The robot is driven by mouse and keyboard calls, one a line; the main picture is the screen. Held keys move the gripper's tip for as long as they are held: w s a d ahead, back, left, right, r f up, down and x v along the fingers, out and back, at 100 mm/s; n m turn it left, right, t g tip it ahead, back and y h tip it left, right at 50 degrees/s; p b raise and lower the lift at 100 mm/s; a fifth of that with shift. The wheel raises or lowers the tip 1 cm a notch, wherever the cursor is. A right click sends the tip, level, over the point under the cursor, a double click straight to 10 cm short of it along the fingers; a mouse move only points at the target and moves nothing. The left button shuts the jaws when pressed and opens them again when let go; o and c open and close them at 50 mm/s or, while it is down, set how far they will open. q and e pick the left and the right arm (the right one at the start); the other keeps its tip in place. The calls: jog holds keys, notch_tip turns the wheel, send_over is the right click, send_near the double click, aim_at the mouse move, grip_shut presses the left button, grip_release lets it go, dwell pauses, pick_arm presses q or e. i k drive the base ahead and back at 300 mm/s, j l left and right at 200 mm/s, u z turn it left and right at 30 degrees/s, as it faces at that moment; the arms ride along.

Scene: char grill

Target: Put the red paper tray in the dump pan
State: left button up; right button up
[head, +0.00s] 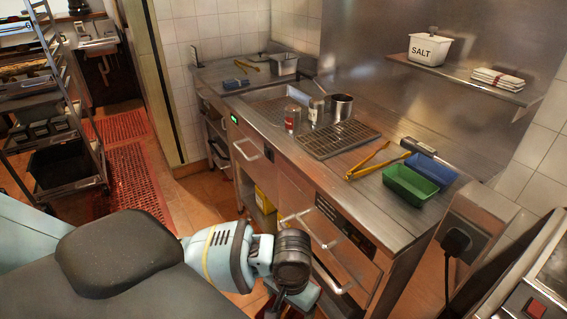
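No red paper tray can be made out for certain. A small dark red patch (264,311) shows at the bottom edge beside my arm, too cut off to identify. A sunken steel pan (268,97) is set into the counter behind the bottles; I cannot tell whether it is the dump pan. My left arm comes in from the left, low in front of the counter. Its hand (303,299) is at the bottom edge, with the fingers hidden, so its opening and contents do not show. My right gripper is out of view.
The steel counter holds a grill grate (338,139), a pot (341,107), bottles (292,117), yellow-handled tongs (368,161), and green (410,186) and blue (430,170) trays. A rack (70,130) stands left. Red mats (133,178) lie on the floor.

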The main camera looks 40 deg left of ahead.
aim_at(282, 119)
jog(key=j+z, duration=0.15)
jog(key=j, duration=0.45)
jog(key=i+j+z, duration=0.15)
jog(key=j, duration=0.45)
jog(key=j+z, duration=0.1)
jog(key=j, duration=0.5)
jog(key=k+j+z, duration=0.15)
jog(key=j, duration=0.45)
jog(key=j+z, duration=0.15)
jog(key=j, duration=0.45)
jog(key=j+z, duration=0.15)
jog(key=j, duration=0.45)
jog(key=k+j+z, duration=0.1)
jog(key=j, duration=0.5)
jog(key=k+j+z, duration=0.15)
jog(key=j, duration=0.4)
jog(key=k, duration=0.05)
